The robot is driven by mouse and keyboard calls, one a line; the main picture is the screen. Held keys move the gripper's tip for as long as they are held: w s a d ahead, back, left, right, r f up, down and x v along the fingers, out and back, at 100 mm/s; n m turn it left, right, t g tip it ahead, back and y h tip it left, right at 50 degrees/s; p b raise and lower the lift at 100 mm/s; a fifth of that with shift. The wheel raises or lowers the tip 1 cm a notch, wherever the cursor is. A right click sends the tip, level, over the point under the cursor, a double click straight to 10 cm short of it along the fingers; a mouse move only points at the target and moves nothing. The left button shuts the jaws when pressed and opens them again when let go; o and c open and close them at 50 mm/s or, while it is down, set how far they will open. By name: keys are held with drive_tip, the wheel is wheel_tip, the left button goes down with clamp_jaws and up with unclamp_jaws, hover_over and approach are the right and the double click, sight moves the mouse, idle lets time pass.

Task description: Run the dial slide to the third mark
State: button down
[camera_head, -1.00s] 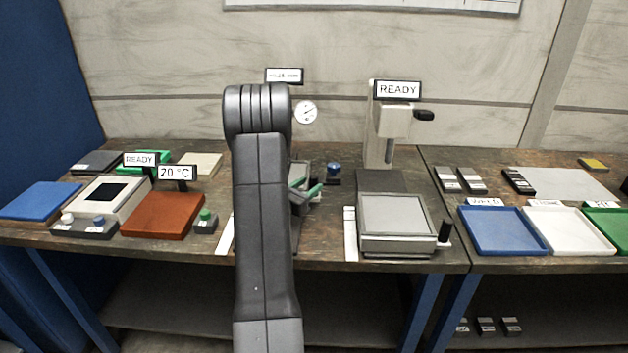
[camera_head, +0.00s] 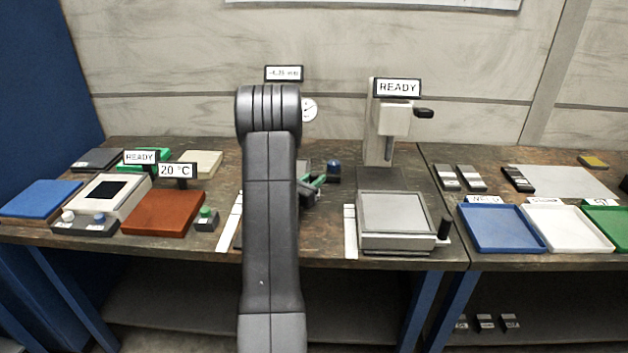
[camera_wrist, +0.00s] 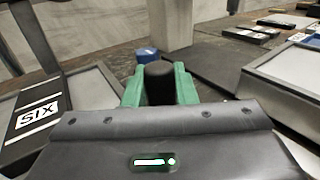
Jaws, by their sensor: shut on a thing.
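My gripper (camera_head: 316,183) is behind and right of my arm at the middle of the bench. In the wrist view its green fingers (camera_wrist: 159,85) are shut on a black knob (camera_wrist: 158,78). A grey-topped, black-edged block marked SIX (camera_wrist: 38,113) lies to the left there. The dial slide is mostly hidden by my arm in the head view; a white strip (camera_head: 230,222) shows at its left. The round dial (camera_head: 309,110) is partly covered by my arm. Its readout sign (camera_head: 284,73) seems to read -4.25 mm, in small print. I cannot make out the third mark.
A microscope-like stand (camera_head: 393,130) with a READY sign is at the back right. A stage with a grey top (camera_head: 396,213) and black knob (camera_head: 444,228) stands right of my gripper. A blue knob (camera_head: 333,167) sits close behind my gripper. Trays and plates fill both sides.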

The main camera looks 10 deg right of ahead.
drive_tip(key=w+b, duration=0.1)
drive_tip(key=w, duration=0.1)
drive_tip(key=w+d+b, duration=0.1)
drive_tip(key=w+b, duration=0.1)
drive_tip(key=shift+w+d+f, duration=0.15)
drive_tip(key=shift+w, duration=0.3)
drive_tip(key=shift+r, duration=0.35)
drive_tip(key=c, duration=1.2)
unclamp_jaws()
drive_tip(key=shift+w+d+f, duration=0.1)
drive_tip(key=shift+w+f, duration=0.05)
drive_tip(key=shift+w, duration=0.05)
drive_tip(key=b+v, duration=0.1)
drive_tip(key=v, duration=1.3)
drive_tip(key=shift+b, duration=0.35)
drive_tip(key=shift+d, duration=0.1)
